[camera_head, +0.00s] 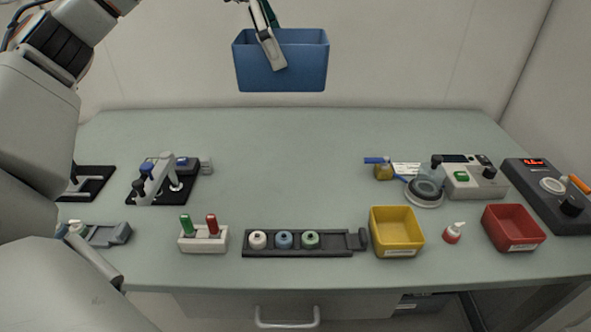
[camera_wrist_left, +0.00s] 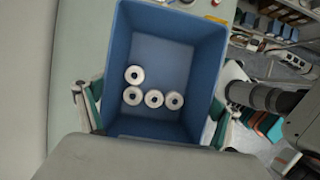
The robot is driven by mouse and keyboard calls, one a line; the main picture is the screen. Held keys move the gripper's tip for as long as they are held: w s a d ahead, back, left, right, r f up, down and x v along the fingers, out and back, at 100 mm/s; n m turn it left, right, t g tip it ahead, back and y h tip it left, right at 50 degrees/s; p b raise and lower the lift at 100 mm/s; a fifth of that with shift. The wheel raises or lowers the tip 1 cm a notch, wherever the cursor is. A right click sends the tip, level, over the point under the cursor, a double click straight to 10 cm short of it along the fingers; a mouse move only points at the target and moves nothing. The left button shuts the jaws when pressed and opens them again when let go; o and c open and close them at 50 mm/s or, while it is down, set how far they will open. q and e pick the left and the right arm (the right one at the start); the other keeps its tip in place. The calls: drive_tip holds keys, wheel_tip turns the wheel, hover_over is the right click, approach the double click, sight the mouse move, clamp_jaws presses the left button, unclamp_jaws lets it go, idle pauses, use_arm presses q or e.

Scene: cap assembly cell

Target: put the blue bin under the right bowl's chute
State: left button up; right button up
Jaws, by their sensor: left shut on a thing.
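The blue bin (camera_head: 305,62) hangs in the air above the back edge of the worktable, upright or nearly so. My left gripper (camera_head: 268,45) is shut on it, with one finger against the near wall. In the left wrist view the bin (camera_wrist_left: 165,62) opens toward the camera, with a gripper finger on each side. Several white ring-shaped caps (camera_wrist_left: 153,98) lie inside it. I cannot make out the right bowl or its chute in either view. My right gripper is not in view.
The table (camera_head: 300,140) is clear across its back and middle. Along the front are a cap rack (camera_head: 335,247), a yellow bin (camera_head: 397,230) and a red bin (camera_head: 513,227). Devices (camera_head: 475,178) stand at the right and a black-based fixture (camera_head: 165,180) at the left.

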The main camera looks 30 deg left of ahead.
use_arm(q)
drive_tip(key=f, duration=0.2)
drive_tip(key=w+f+b, duration=0.1)
drive_tip(key=f, duration=0.3)
drive_tip(key=shift+w+b, duration=0.3)
wheel_tip(320, 180, down, 16)
drive_tip(key=b, duration=0.5)
wheel_tip(320, 180, down, 4)
drive_tip(key=shift+r+b, duration=0.15)
drive_tip(key=shift+b, duration=0.3)
drive_tip(key=shift+r, duration=0.1)
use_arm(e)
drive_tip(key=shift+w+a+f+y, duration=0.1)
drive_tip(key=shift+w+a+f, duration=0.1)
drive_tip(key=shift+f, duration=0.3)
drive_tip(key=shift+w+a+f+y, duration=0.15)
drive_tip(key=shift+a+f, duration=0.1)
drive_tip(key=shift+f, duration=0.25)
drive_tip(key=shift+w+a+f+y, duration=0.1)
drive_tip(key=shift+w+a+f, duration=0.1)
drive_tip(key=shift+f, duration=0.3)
use_arm(q)
drive_tip(key=o, duration=1)
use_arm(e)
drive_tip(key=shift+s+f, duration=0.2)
